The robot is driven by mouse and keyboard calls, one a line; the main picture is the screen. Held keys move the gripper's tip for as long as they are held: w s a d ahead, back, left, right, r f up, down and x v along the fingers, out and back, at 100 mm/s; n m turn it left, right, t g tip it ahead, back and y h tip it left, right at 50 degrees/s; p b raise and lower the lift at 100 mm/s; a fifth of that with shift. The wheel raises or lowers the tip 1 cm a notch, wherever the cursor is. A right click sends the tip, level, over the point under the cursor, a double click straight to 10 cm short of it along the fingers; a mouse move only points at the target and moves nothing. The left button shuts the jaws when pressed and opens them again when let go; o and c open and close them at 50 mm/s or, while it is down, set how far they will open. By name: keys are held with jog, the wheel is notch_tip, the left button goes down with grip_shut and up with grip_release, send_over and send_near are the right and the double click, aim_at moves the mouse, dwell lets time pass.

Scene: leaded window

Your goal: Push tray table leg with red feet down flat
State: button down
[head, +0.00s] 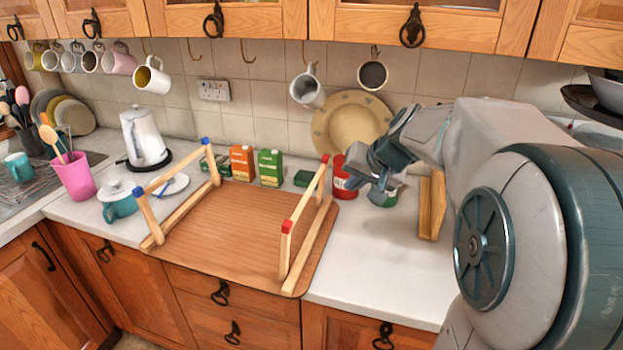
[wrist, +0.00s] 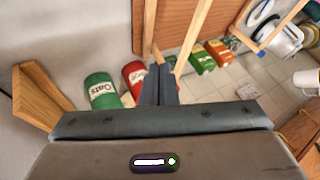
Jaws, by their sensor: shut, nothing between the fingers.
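The wooden tray table (head: 240,225) lies upside down on the counter with both leg frames raised. The leg with red feet (head: 305,205) stands up on the right side, with one red foot near the front and one at the back. The leg with blue feet (head: 180,168) stands on the left side. My gripper (head: 352,178) is shut and empty, to the right of the red-footed leg's back end, above the counter. In the wrist view the closed fingers (wrist: 160,85) show close to a wooden bar of the tray table; I cannot tell whether they touch it.
A red can (head: 343,178) and a green oats can (wrist: 101,91) stand near my gripper. Several small cartons (head: 270,167) stand behind the tray. A wooden piece (head: 432,205) stands at right. Mugs hang above.

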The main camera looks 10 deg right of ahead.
jog(key=w+a+f+p, duration=0.3)
jog(key=w+a+f, duration=0.2)
jog(key=w+f, duration=0.2)
jog(key=shift+w+a, duration=0.2)
jog(key=shift+w, duration=0.45)
jog(key=shift+f, duration=0.1)
